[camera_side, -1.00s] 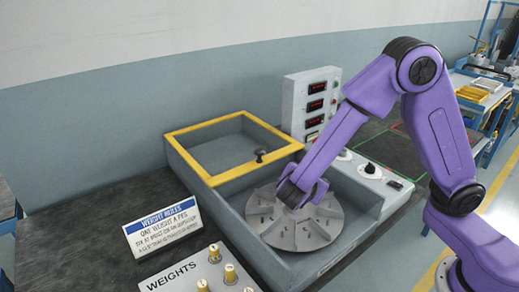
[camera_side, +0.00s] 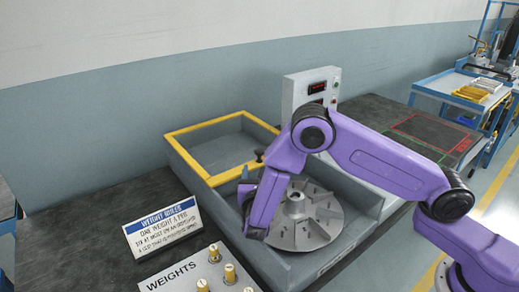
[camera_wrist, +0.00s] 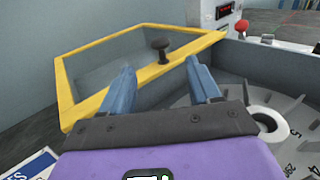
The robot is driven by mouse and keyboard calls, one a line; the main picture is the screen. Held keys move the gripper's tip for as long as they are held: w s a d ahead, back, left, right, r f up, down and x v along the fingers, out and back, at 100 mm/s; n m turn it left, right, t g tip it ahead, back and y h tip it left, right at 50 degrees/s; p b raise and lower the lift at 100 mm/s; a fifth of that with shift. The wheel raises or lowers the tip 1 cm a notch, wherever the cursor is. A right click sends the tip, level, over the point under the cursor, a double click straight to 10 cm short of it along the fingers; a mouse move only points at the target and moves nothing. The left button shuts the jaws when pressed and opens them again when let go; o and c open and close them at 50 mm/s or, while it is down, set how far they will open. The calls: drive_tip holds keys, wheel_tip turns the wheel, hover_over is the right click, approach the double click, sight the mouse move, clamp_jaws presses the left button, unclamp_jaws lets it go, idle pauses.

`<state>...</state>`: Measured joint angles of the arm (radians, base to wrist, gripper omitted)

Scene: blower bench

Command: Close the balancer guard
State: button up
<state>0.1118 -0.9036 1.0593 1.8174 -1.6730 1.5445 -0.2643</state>
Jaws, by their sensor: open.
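The balancer guard (camera_side: 207,177) is a yellow-framed clear panel over the back part of the grey balancer box. The rotor disc (camera_side: 318,225) in front of it is uncovered. A black knob (camera_side: 260,155) stands on the guard's front bar. In the wrist view the knob (camera_wrist: 159,46) shows just beyond and between the blue fingertips, above the yellow bar of the guard (camera_wrist: 90,107). My gripper (camera_wrist: 159,68) is open and empty, its fingers pointing towards the knob without visibly holding it. In the side view my wrist hides part of the gripper (camera_side: 247,178) and the rotor's left edge.
A weights board (camera_side: 188,276) with several brass weights and a weight rules sign (camera_side: 163,228) stand at the front left. A control box (camera_side: 303,90) with red displays stands behind the balancer. The rotor hub (camera_wrist: 268,122) rises right of my gripper.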

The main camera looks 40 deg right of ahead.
sight(260, 149)
drive_tip(key=x, duration=1.3)
drive_tip(key=shift+c, duration=0.3)
clamp_jaws()
drive_tip(key=shift+s, duration=0.1)
drive_tip(key=s, duration=2.3)
drive_tip(key=shift+s, duration=0.25)
drive_tip(key=shift+o, duration=0.3)
unclamp_jaws()
